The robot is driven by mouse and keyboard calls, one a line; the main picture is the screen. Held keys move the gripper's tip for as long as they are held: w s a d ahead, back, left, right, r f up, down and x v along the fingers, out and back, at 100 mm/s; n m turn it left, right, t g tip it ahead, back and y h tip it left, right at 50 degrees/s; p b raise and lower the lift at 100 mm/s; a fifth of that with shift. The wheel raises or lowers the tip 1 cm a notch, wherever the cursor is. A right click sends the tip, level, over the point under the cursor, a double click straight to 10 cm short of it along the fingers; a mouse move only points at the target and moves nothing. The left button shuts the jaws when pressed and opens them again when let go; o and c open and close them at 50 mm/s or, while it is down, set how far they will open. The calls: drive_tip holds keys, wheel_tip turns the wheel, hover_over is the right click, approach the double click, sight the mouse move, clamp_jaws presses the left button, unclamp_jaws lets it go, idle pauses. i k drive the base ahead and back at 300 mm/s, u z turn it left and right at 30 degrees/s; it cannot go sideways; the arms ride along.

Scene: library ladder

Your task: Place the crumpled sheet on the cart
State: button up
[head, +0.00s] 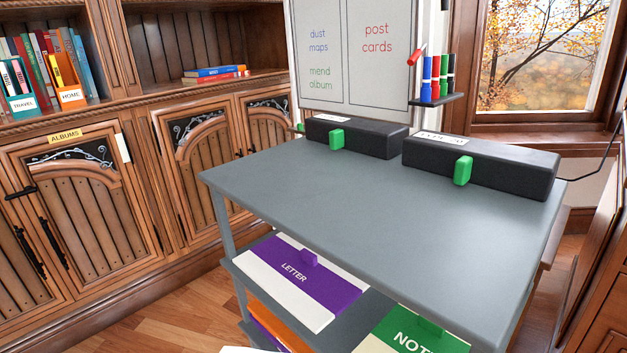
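The grey cart (370,210) stands in the middle of the head view. Its flat top is bare at the front and holds two black boxes with green tabs along its back edge, a left one (375,139) and a right one (500,169). I see no crumpled sheet that I can make out. A small white edge (245,350) shows at the bottom of the picture; I cannot tell what it is. My gripper is not in view.
The cart's lower shelf holds a purple and white LETTER box (320,285) and a green box (405,335). A whiteboard (350,60) and a rack of markers (438,98) stand behind the cart. Wooden cabinets (75,220) line the left; wood floor shows between.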

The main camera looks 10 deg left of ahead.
sight(385, 214)
drive_tip(key=u, duration=0.1)
drive_tip(key=i, duration=1)
drive_tip(key=z, duration=0.1)
